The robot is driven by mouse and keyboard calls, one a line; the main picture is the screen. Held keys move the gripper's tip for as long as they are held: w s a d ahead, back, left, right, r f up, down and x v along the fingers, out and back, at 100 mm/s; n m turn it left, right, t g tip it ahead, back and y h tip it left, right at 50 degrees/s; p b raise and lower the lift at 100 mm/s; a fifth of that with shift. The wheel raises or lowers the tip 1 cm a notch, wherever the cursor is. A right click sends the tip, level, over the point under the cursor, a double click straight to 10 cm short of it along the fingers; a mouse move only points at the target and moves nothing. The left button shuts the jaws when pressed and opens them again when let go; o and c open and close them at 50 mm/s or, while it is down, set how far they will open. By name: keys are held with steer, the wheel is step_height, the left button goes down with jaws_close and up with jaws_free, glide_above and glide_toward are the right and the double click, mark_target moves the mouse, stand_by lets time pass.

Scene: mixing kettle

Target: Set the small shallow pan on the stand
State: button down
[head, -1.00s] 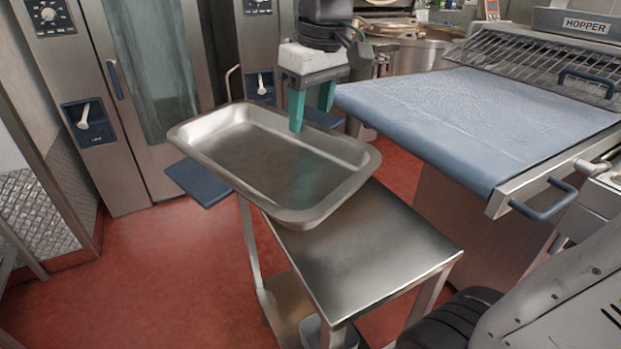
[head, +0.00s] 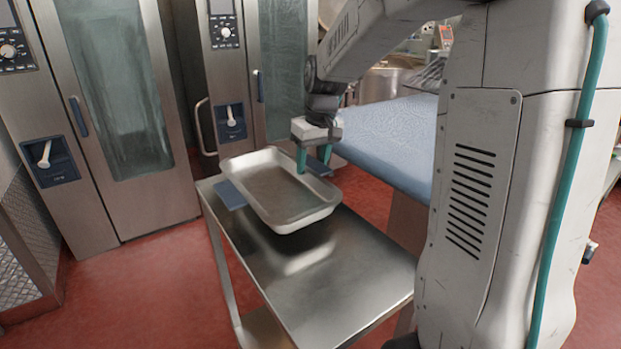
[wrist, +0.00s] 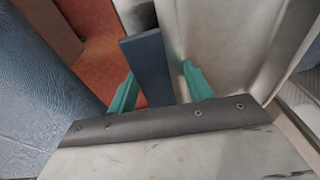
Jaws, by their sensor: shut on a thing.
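The small shallow pan (head: 262,188) is a grey metal rectangle with a raised rim, roughly level over the far part of the metal stand (head: 345,280). A dark shadow lies on the stand below its near edge, and a small gap seems to show there. The exact contact is hard to make out there.
A blue flat piece (head: 231,194) shows at the stand's far left, beside the pan. A blue-topped table (head: 388,135) stands close on the right. Steel oven doors (head: 120,110) stand behind and left. The near half of the stand is clear.

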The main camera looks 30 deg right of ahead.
steer(key=shift+f, duration=1.9)
steer(key=c, duration=0.6)
jaws_free()
steer(key=shift+r, duration=0.15)
steer(key=r, duration=0.3)
steer(key=s+r, duration=0.1)
steer(key=r, duration=0.3)
steer(key=s+r, duration=0.1)
steer(key=r, duration=0.3)
steer(key=shift+d+r, duration=0.25)
steer(key=s+a+f, duration=0.1)
steer(key=s+a, duration=0.3)
steer(key=s, duration=0.5)
steer(key=s+a+f, duration=0.2)
steer(key=s+a, duration=0.3)
steer(key=s, duration=0.4)
steer(key=s+a+f, duration=0.2)
steer(key=s+a, duration=0.2)
steer(key=s, duration=0.5)
steer(key=shift+a+f+h, duration=0.15)
steer(key=shift+a+h, duration=0.15)
